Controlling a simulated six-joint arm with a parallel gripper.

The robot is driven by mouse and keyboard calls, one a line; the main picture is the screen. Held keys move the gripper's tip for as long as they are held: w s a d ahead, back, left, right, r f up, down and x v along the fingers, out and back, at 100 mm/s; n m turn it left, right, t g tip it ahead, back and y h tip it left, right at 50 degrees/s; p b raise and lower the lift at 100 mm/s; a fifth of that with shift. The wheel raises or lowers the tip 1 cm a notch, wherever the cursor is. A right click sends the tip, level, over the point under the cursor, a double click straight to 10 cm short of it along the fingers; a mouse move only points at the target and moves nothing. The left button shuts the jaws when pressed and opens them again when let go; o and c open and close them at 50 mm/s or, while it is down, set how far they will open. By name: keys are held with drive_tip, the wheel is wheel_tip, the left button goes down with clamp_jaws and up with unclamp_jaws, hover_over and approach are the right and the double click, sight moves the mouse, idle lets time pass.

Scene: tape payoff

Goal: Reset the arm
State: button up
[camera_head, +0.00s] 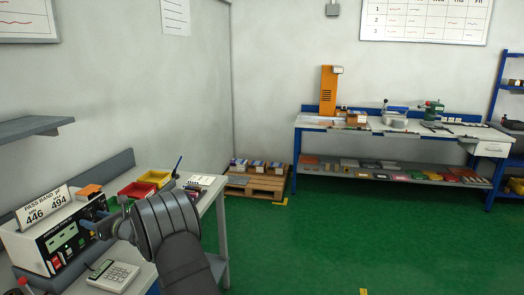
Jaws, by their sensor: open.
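My arm rises from the bottom middle in the head view, and its dark grey wrist is above the near bench (215,192). My gripper (97,226) is at the left end of the wrist, in front of the right part of a box-shaped meter (62,240). The gripper is small in the picture and partly hidden by my own wrist; it is open, and I see nothing held in it. I cannot tell whether it touches the meter. The meter carries a card reading "PASS BAND pF 446 494".
A red bin (138,190) and a yellow bin (155,178) stand behind my wrist. A shelf (30,128) juts from the left wall. Green floor (330,235) is clear towards the far bench (400,129) and a pallet (262,184).

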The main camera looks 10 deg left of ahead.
drive_tip(key=shift+m, duration=0.9)
drive_tip(key=shift+d, duration=0.55)
drive_tip(key=shift+o, duration=0.4)
